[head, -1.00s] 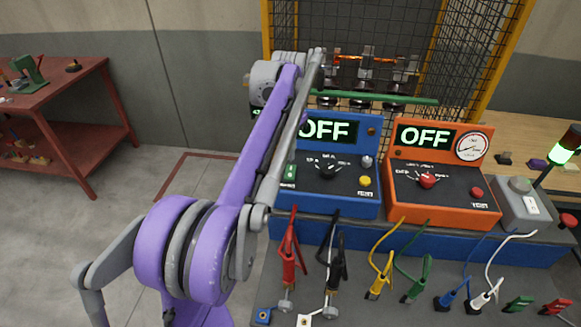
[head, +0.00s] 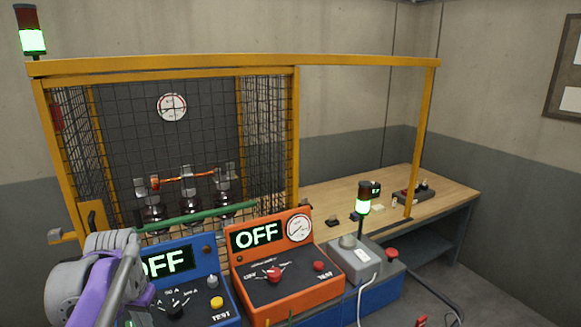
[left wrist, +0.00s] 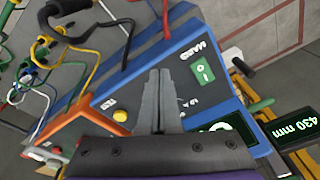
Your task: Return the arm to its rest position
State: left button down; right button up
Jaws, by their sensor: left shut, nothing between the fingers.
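My left arm (head: 95,285), purple and grey, shows at the lower left of the head view, in front of the blue tester box (head: 190,262). Its fingers cannot be made out there. In the left wrist view my left gripper (left wrist: 158,76) is shut and empty, its two dark fingers together over the blue box's panel (left wrist: 130,97). I cannot tell whether the fingertips touch the panel. My right gripper is in neither view.
The orange tester box (head: 285,282) reads OFF. A yellow-framed mesh cage (head: 168,125) stands behind the boxes, with a green bar (head: 195,216) across its front. A wooden bench (head: 440,192) lies beyond.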

pick_arm(q)
jog(key=s+d+f+t, duration=0.4)
jog(key=s+d+f, duration=0.9)
jog(key=s, duration=0.2)
jog(key=shift+s+d+f, duration=0.25)
jog(key=shift+d+f, duration=0.1)
